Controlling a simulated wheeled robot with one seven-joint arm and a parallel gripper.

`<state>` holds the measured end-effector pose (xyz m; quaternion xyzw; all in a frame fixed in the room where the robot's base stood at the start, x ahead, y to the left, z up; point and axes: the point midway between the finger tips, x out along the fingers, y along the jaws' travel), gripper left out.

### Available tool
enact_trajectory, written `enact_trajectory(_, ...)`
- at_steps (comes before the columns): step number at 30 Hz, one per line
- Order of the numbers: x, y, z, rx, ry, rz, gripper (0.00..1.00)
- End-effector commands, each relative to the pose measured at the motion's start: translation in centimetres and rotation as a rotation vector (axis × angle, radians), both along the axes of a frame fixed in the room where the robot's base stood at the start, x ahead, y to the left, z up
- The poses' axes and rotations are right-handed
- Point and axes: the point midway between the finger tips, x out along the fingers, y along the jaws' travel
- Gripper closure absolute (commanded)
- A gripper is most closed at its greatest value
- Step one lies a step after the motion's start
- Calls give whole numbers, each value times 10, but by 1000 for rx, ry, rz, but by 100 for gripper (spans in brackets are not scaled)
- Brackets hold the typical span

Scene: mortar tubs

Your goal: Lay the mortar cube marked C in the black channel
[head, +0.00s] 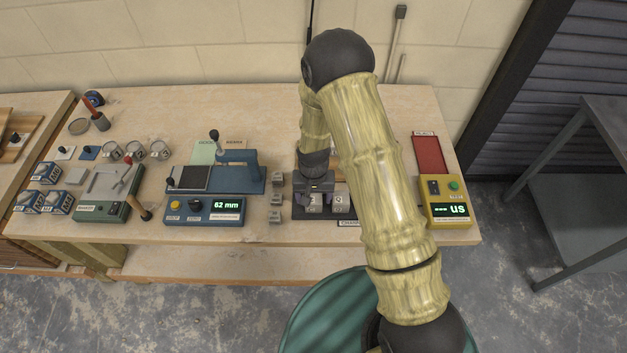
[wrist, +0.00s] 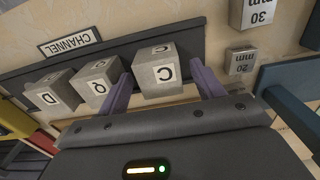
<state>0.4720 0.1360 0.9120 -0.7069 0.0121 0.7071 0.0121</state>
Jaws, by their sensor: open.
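The grey mortar cube marked C (wrist: 157,72) stands at the right end of the row in the wrist view, over the black channel (wrist: 128,50). My gripper (wrist: 163,88) is open, with one purple-grey finger on each side of cube C. Whether the fingers touch it is unclear. Cubes marked Q (wrist: 97,85) and D (wrist: 53,93) stand to its left along the channel, with small gaps between. In the head view my gripper (head: 315,190) is down at the left part of the channel (head: 299,212), and my arm hides part of it.
Small grey blocks, marked 20 mm (wrist: 241,61) and 30 mm (wrist: 257,12), stand beside the channel. A blue press (head: 225,178) reading 62 mm is to the left. A yellow tester (head: 447,203) and red tray (head: 429,155) are to the right.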

Motion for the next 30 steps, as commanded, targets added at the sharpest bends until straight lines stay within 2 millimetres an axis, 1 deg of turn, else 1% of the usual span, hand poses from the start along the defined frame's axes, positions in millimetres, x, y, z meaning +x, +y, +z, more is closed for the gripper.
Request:
enact_trajectory(19,1,0,90,1,-4,0,33)
enact_trajectory(24,0,0,102,0,-1,0,33)
enact_trajectory(30,0,0,104,0,0,0,33)
